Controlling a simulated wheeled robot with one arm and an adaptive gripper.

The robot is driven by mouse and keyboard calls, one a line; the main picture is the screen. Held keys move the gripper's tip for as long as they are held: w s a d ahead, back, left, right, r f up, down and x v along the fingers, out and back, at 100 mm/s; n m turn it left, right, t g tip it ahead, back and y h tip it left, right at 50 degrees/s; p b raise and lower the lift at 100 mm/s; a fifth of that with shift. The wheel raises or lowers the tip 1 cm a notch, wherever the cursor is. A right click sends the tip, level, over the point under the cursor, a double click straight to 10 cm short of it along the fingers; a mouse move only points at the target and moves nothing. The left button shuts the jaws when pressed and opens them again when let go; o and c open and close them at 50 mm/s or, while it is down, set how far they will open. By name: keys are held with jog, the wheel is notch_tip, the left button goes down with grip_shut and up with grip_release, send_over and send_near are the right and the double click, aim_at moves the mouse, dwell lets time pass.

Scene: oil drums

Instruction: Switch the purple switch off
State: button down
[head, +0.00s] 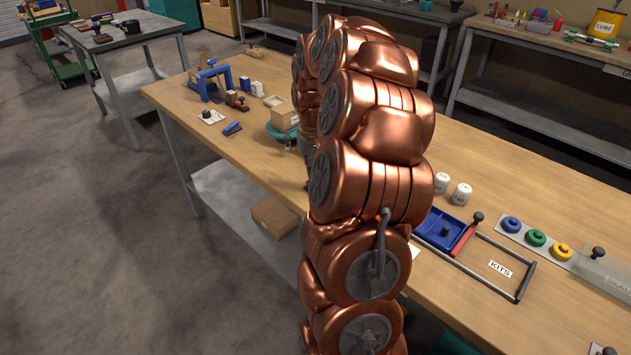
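I see no switch that is clearly purple. My copper arm rises through the middle of the head view and hides part of the wooden workbench (385,262). A small dark grey piece at the arm's left edge, beside the teal bowl, may be part of my gripper (308,160). Its fingers are hidden, so I cannot tell whether it is open or shut. A pale plate at the right holds a blue round knob (511,224), a green one (535,238) and a yellow one (562,252).
A teal bowl (283,135) and a wooden box (285,117) stand left of my arm. A blue clamp-like frame (211,81) is farther left. Right of the arm are white jars (461,194), a blue tray (438,231) and a KITS frame (522,285). Grey floor lies open at left.

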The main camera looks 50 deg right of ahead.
jog(key=shift+f, duration=0.5)
jog(key=shift+r, duration=0.1)
dwell(0.3)
jog(key=shift+r+p, duration=0.4)
jog(key=shift+r, duration=2.95)
